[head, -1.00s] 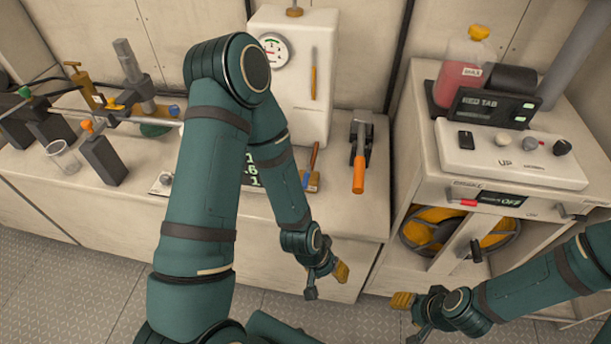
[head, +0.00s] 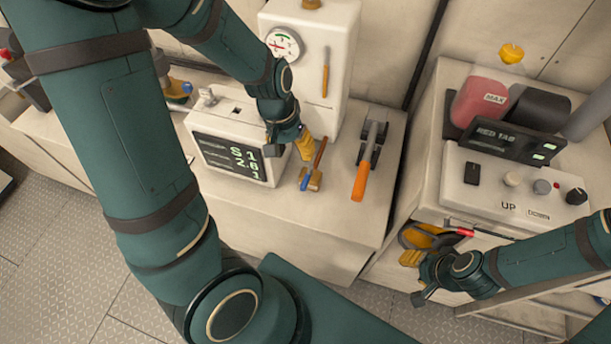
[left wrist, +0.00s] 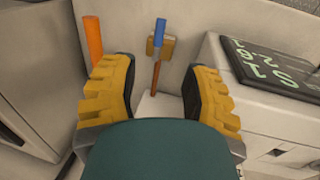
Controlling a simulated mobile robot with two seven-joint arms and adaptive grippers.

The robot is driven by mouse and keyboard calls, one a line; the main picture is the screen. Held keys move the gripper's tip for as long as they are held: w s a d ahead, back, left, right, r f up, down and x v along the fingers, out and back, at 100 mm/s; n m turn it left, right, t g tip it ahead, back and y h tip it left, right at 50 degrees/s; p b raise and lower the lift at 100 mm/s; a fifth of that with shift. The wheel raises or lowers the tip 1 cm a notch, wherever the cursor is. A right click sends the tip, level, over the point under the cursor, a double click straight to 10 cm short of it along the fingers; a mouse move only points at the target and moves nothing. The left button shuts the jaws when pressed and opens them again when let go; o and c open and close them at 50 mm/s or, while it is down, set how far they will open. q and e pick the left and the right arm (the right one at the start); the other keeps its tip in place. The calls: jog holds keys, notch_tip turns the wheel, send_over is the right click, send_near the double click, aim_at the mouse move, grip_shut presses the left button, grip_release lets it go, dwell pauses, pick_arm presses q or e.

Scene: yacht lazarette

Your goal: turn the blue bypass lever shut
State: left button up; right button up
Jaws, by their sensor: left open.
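The bypass lever has a blue handle (head: 305,183) beside a small brass block (head: 315,182) on the white bench top, with a brown rod (head: 320,152) behind it. My left gripper (head: 303,146) is just behind and above it, next to the display box. In the left wrist view the open left gripper (left wrist: 159,66) has its two yellow fingers apart. The blue handle (left wrist: 160,30) and brass block (left wrist: 167,45) show beyond the gap, with nothing clearly held. My right gripper (head: 416,275) is at the lower right, away from the lever; its jaw opening is unclear.
An orange-handled lever (head: 361,181) stands close to the right of the blue one. A display box (head: 238,142) is at its left and a white cabinet with a gauge (head: 284,43) behind. A control panel (head: 512,185) is at the right.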

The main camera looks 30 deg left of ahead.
aim_at(304, 183)
pick_arm(q)
jog(key=f+b, duration=0.1)
jog(key=f, duration=0.2)
jog(key=d+f+b, duration=0.1)
jog(key=f, duration=0.3)
jog(key=d+f+b, duration=0.1)
jog(key=f, duration=0.3)
jog(key=shift+w+b, duration=0.25)
jog(key=shift+b, duration=0.1)
jog(key=shift+w+d+f, duration=0.1)
jog(key=shift+d+f, duration=0.1)
jog(key=shift+f, duration=0.6)
grip_shut()
